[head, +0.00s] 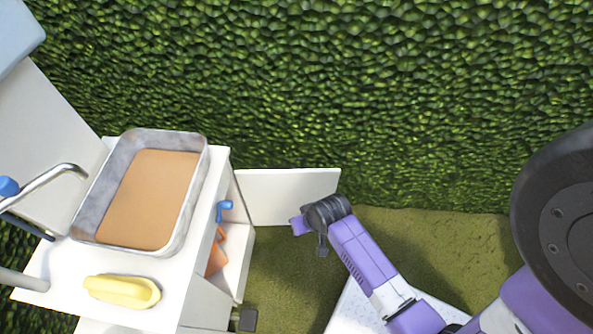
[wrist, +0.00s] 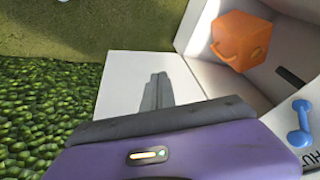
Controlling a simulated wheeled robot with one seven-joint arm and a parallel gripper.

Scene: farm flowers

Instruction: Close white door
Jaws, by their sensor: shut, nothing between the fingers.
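The white door (head: 290,196) stands wide open, sticking out to the right from the far side of the white cabinet (head: 237,250). In the wrist view the door (wrist: 122,72) is a pale panel beside the cabinet opening. My gripper (head: 299,226) is near the door's free end on its near side in the head view. Its grey fingers (wrist: 158,88) are together and empty, seen in front of the door panel. I cannot tell whether they touch it. The purple gripper body hides the bottom of the wrist view.
Inside the cabinet are an orange container (wrist: 241,40) and a blue object (wrist: 300,122). A metal tray with a brown bottom (head: 205,160) and a yellow item (head: 122,291) are on top. A green hedge (head: 400,90) stands behind. Grass (head: 290,280) lies before the opening.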

